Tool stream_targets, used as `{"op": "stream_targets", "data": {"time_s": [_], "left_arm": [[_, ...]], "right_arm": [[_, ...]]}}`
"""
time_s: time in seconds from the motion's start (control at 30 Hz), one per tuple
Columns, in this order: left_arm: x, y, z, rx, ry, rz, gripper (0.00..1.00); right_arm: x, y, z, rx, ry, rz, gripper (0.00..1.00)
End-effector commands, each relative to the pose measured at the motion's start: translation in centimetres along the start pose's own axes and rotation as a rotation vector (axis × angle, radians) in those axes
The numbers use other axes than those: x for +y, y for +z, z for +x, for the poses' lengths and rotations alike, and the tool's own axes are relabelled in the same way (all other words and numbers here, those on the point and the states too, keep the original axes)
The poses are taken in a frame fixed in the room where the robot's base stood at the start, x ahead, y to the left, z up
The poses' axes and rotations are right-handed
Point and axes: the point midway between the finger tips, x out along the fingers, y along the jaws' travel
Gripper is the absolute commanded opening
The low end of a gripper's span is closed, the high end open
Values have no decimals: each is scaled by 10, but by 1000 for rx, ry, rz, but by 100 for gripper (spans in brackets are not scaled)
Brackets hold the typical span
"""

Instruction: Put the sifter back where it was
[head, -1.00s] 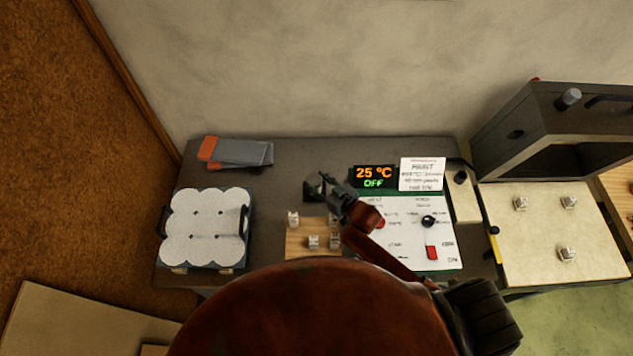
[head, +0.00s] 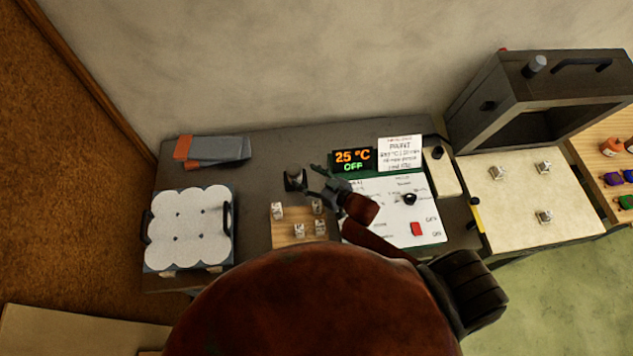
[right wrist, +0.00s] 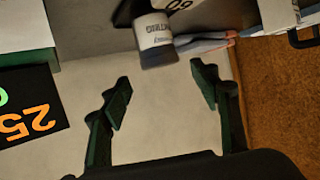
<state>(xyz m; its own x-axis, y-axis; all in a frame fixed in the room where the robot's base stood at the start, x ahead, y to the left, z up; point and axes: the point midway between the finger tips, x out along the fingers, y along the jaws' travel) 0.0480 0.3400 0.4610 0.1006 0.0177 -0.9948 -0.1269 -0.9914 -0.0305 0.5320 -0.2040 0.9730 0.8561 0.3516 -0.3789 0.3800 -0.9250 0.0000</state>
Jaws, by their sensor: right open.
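A small dark cup-like thing, which I take for the sifter (head: 295,180), stands on the dark worktop behind the wooden block. In the right wrist view it looks like a short can (right wrist: 154,36) with a pale printed label and a dark end. My right gripper (head: 318,184) is just to its right, apart from it. In the right wrist view my right gripper's fingers (right wrist: 160,94) are spread with nothing between them, and the can lies beyond the tips. My left gripper is not in view.
A wooden block (head: 286,231) with small pale pieces is in front. A controller (head: 384,210) reading 25 °C OFF is at right, beside a dark kiln (head: 475,115). A white scalloped tray (head: 190,228) is left. Folded grey-and-orange things (head: 215,150) lie at the back.

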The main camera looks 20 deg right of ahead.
Motion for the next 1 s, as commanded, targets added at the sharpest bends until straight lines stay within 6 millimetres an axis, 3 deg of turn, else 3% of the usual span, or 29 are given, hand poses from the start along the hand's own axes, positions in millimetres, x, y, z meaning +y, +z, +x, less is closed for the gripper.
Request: {"op": "stream_targets", "data": {"time_s": [0.1, 0.33, 1.0], "left_arm": [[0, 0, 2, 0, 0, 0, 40], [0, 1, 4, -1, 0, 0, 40], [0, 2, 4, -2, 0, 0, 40]], "right_arm": [[0, 1, -25, -2, 1, 0, 56], [0, 1, -55, -1, 1, 1, 56], [0, 0, -61, 1, 1, 1, 56]]}}
